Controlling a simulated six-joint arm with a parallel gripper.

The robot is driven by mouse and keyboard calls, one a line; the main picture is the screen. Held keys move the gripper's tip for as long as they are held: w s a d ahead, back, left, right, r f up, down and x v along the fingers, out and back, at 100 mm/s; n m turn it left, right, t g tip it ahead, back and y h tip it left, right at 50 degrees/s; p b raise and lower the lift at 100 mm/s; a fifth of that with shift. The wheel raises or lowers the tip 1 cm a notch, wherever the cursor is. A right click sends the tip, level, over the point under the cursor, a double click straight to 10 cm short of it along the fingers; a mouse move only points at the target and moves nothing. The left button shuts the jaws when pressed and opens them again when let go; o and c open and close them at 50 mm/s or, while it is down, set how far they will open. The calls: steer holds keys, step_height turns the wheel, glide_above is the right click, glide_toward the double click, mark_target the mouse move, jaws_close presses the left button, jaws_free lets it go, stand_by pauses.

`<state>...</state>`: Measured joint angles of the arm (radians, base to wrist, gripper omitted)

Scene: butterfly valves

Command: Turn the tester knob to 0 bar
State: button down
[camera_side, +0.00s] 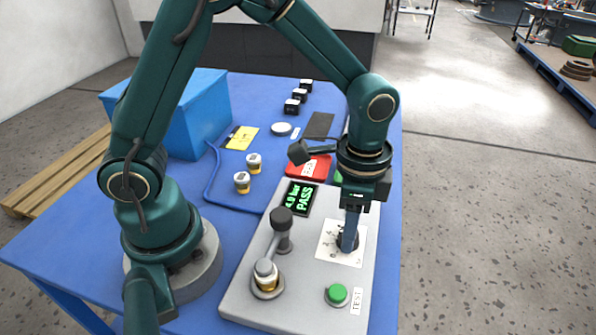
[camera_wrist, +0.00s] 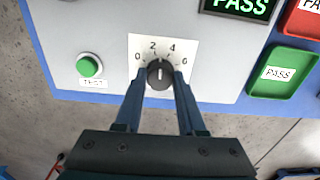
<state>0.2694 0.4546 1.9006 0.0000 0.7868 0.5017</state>
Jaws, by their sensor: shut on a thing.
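The tester knob (camera_wrist: 160,75) is a black dial on a white scale plate (camera_wrist: 140,42) marked 0, 2, 4 and 6. Its pale pointer line points roughly up, between 2 and 4 as far as I can tell. My gripper (camera_wrist: 160,80) is shut on the knob, one finger on each side of it. In the side view, my gripper (camera_side: 348,240) reaches straight down to the plate and hides much of the knob. The tester's display (camera_side: 299,198) shows PASS in green under a bar reading whose first digit is hard to read.
On the grey tester (camera_side: 245,290) stand a clamp lever (camera_side: 281,220), a valve (camera_side: 267,276) under its clamp, and a green TEST button (camera_side: 337,294). Behind are a red tray (camera_side: 308,167), a green PASS tray (camera_wrist: 282,73), two loose valves (camera_side: 248,173) and a blue box (camera_side: 198,110).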

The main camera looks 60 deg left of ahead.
steer(key=n, duration=0.5)
steer(key=shift+n, duration=0.3)
steer(key=n, duration=0.5)
steer(key=shift+n, duration=0.3)
steer(key=c, duration=0.5)
jaws_free()
steer(key=shift+r, duration=2.6)
